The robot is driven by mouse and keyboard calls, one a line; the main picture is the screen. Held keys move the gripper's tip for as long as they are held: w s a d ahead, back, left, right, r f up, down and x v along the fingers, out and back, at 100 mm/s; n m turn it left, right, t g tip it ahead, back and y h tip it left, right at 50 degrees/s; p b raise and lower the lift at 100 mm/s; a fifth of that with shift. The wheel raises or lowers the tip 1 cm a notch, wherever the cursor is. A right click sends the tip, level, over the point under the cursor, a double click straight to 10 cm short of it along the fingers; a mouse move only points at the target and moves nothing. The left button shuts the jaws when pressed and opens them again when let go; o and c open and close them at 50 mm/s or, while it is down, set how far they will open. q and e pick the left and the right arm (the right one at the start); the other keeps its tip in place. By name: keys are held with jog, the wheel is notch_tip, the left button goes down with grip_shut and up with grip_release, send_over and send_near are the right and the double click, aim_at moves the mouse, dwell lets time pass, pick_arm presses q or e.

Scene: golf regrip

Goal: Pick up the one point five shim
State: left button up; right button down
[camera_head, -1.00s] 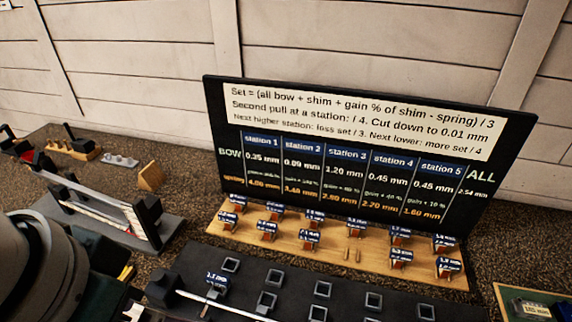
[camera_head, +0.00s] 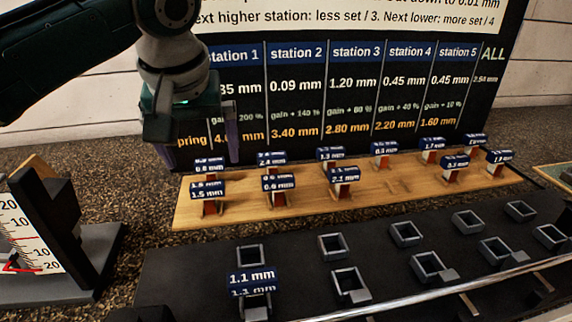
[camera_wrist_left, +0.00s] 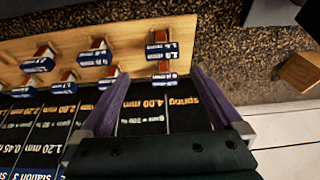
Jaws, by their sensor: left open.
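The shim labelled 1.5 mm (camera_head: 208,190) stands upright at the front left end of the wooden rack (camera_head: 385,187). Another labelled shim (camera_head: 209,164) stands just behind it, its label hard to read. My left gripper (camera_head: 200,158) hangs above and behind these two, fingers pointing down, open and empty. In the left wrist view, the open purple fingers (camera_wrist_left: 160,75) straddle the line of this column. The back shim (camera_wrist_left: 165,81) lies near the fingertips, and the front shim (camera_wrist_left: 162,49) is farther off. Neither is touched, as far as I can tell. My right gripper is out of view.
Several other labelled shims, such as the 2.1 mm one (camera_head: 343,174), fill the rack to the right. The station board (camera_head: 390,85) rises close behind my gripper. A black base with square sockets (camera_head: 407,233) lies in front, with a 1.1 mm piece (camera_head: 251,278). A gauge (camera_head: 30,235) stands left.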

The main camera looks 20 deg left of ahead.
aim_at(206, 185)
pick_arm(q)
jog(key=x, duration=0.3)
jog(key=shift+d, duration=0.15)
jog(key=x, duration=0.2)
jog(key=s+b+x, duration=0.1)
jog(key=x, duration=0.2)
jog(key=shift+f, duration=0.3)
jog(key=c, duration=1.4)
jog(key=shift+o, duration=0.2)
